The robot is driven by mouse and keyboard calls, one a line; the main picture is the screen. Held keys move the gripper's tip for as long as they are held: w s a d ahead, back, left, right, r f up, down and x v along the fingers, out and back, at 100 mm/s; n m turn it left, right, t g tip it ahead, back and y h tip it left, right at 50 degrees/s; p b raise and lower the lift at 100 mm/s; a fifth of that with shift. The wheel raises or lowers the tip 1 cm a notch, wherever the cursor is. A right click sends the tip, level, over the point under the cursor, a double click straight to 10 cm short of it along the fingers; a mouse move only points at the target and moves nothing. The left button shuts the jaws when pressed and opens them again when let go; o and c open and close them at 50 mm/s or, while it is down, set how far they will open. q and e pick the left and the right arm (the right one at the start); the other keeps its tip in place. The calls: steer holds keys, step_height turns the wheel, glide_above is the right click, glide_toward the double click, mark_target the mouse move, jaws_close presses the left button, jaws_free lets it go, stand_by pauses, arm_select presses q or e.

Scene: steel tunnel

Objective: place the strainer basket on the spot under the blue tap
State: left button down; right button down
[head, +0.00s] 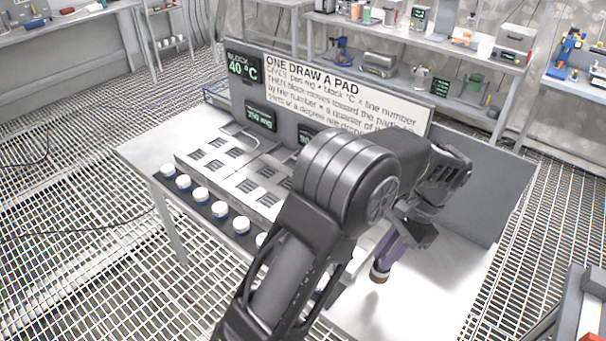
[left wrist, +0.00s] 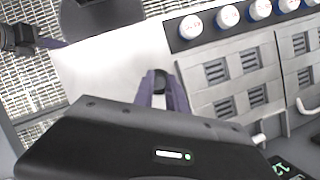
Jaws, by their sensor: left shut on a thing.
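My left gripper (head: 386,256) reaches over the bare right part of the bench. Its purple fingers also show in the left wrist view (left wrist: 161,88), shut on a small dark thing (left wrist: 160,78). In the head view this thing (head: 379,273) shows a brownish side and a pale band; I cannot tell what it is, or whether it touches the bench. I can make out no strainer basket and no blue tap. My right gripper (left wrist: 47,43) seems to show at the left edge of the left wrist view, too small to read its jaws.
The white bench (head: 160,150) carries a grey block (head: 226,165) with slotted pads and a row of white-capped jars (head: 241,225) in front. A panel (head: 345,95) with writing and green displays stands behind. Cluttered shelves (head: 440,45) line the back. The bench's right part is clear.

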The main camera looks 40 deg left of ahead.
arm_select(q)
steer(key=shift+w, duration=0.1)
steer(key=shift+w+m+b, duration=0.2)
steer(key=shift+m+b, duration=0.1)
steer(key=shift+m, duration=0.3)
steer(key=w+r+m+t+y+b, duration=0.2)
steer(key=w+r+m, duration=0.4)
steer(key=m, duration=0.6)
steer(key=shift+w+a+m+t+b, duration=0.3)
steer(key=shift+w+a+t+b, duration=0.15)
steer(key=shift+w+t+b, duration=0.6)
steer(key=shift+s+f+p, duration=0.1)
steer(key=shift+s+p, duration=0.05)
steer(key=shift+p, duration=0.15)
steer(key=shift+f, duration=2.5)
steer(key=shift+f, duration=0.1)
